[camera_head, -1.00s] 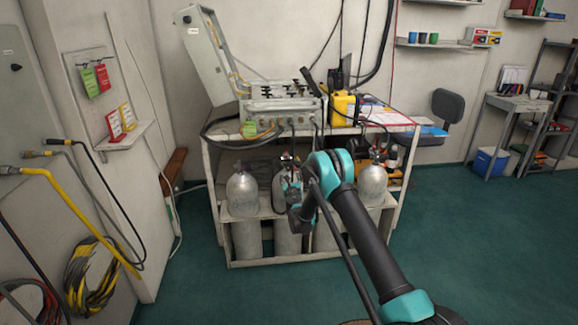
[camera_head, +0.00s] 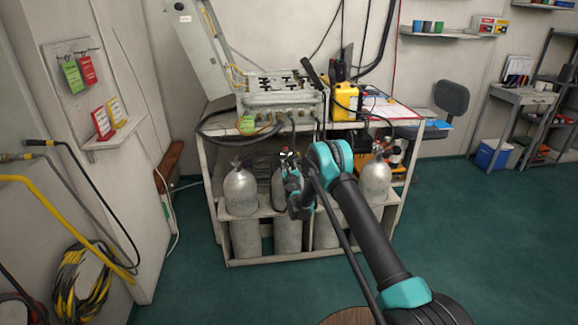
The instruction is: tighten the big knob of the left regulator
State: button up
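The bench (camera_head: 207,190) carries a grey air panel (camera_head: 282,100) with its lid raised and several dark fittings on top. Grey cylinders stand on the bench's lower shelf: a left one (camera_head: 240,192), a middle one (camera_head: 278,190) partly behind my arm, and a right one (camera_head: 375,182). My gripper (camera_head: 287,160) is in front of the middle cylinder's top, below the panel's front. Its fingers are small and dark here, so I cannot tell whether they are open or touching anything. I cannot make out the left regulator or its big knob clearly.
Hoses (camera_head: 225,135) hang along the panel's front. A wall with hung hoses (camera_head: 80,280) stands at left.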

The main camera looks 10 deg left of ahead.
jog(key=c, duration=0.6)
jog(key=shift+m, duration=0.4)
jog(key=m, duration=0.5)
jog(key=m+g, duration=0.1)
jog(key=m, duration=0.5)
jog(key=shift+y, duration=0.3)
jog(key=shift+d+m, duration=0.1)
jog(key=shift+m, duration=0.2)
jog(key=o, duration=1.1)
jog(key=shift+r, duration=0.1)
jog(key=shift+o, duration=0.2)
